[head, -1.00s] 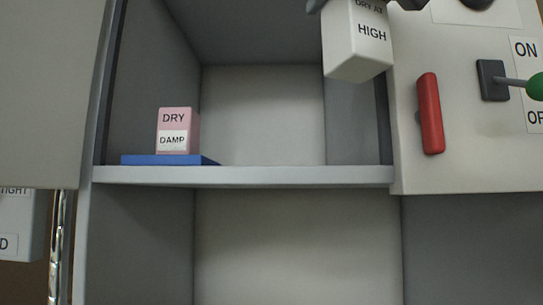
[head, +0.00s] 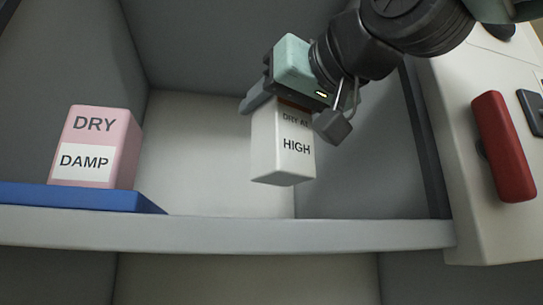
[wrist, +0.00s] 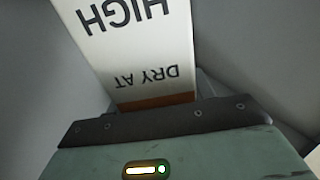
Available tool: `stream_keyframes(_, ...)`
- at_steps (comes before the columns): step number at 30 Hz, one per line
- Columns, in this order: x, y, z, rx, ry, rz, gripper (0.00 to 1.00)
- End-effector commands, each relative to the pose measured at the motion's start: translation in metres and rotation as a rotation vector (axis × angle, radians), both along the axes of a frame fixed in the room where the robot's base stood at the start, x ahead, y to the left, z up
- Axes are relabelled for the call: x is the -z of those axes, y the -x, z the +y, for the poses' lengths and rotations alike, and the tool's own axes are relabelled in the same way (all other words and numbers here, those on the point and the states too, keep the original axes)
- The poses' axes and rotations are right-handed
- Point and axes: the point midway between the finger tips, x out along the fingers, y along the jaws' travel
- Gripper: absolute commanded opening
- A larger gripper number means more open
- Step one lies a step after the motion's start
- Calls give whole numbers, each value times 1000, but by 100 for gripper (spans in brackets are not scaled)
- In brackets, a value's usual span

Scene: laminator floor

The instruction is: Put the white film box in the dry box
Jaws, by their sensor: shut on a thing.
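The white film box (head: 283,150) reads "DRY AT HIGH" and has a brown band at its top. My gripper (head: 296,116) is shut on its upper end and holds it nearly upright, inside the open grey cabinet compartment in the head view. Its bottom appears above the shelf (head: 300,234), apart from it. The film box (wrist: 132,45) fills the upper part of the wrist view, lettering upside down, with my gripper (wrist: 158,112) below. I see no label that names the dry box; the open compartment may be it.
A pink box (head: 95,150) labelled "DRY" and "DAMP" stands on a blue mat (head: 85,198) at the shelf's left. A red handle (head: 503,147) is on the panel at the right. The shelf between mat and right wall is clear.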

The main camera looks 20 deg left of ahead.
Motion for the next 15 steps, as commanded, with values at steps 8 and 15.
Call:
stream_keyframes(8,28,0,-1,1,0,0,21)
stream_keyframes(15,52,0,-1,1,-3,-1,21)
